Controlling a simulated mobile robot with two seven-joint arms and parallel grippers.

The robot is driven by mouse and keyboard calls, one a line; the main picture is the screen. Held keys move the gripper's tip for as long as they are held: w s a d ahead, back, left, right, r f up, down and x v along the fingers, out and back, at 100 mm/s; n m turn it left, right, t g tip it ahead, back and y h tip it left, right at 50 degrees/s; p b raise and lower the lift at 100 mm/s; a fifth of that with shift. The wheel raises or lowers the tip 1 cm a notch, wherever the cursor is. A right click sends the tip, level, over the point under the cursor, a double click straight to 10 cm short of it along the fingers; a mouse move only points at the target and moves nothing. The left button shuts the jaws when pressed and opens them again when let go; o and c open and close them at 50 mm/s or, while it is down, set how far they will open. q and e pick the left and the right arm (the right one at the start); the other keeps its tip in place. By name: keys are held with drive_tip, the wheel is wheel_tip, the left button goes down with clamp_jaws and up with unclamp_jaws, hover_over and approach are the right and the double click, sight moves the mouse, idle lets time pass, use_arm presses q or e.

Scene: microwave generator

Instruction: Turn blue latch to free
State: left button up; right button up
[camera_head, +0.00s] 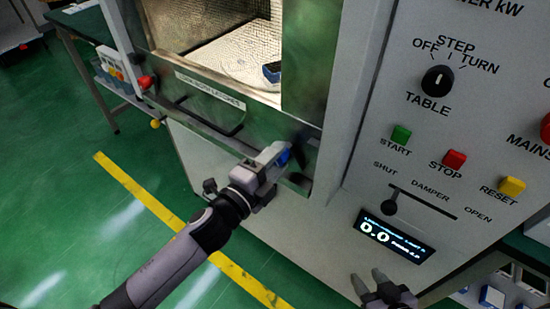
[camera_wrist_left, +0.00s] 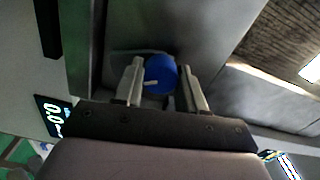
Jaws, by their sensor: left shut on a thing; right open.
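The blue latch (camera_head: 284,157) is on the lower right of the microwave door frame, mostly hidden behind my left gripper (camera_head: 272,155) in the head view. In the left wrist view it shows as a round blue knob (camera_wrist_left: 162,72) with a small white mark. It sits between the two fingers of my left gripper (camera_wrist_left: 161,78), which is shut on it. My right gripper (camera_head: 372,283) is open and empty at the bottom of the head view, below the display.
The microwave cavity shows a round turntable (camera_head: 240,62) and a blue item (camera_head: 271,72). The control panel to the right has a black table knob (camera_head: 438,80), coloured buttons, a damper slider (camera_head: 389,207) and a display (camera_head: 394,235).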

idle(0.4)
use_arm(q)
drive_tip(key=o, duration=1.1)
drive_tip(key=shift+v, duration=3.6)
drive_tip(key=s+a+f+n+g+y, duration=0.1)
drive_tip(key=s+a+f+n+y, duration=0.1)
drive_tip(key=s+a+f+n, duration=0.2)
drive_tip(key=s+a+f+n+g+y+p, duration=0.1)
drive_tip(key=s+a+f+n+y, duration=0.2)
drive_tip(key=n, duration=0.7)
drive_tip(key=s+a+f+n+g+y+p, duration=0.1)
drive_tip(key=s+a+f+n+g+y, duration=0.1)
drive_tip(key=s+a+f+n, duration=0.4)
drive_tip(key=shift+s+a+f+n+y, duration=0.1)
drive_tip(key=shift+a+f+n+y, duration=0.25)
drive_tip(key=shift+a+f, duration=0.3)
drive_tip(key=shift+s+a+f+n+y, duration=0.15)
drive_tip(key=shift+a+f+n+y, duration=0.25)
drive_tip(key=shift+a, duration=0.45)
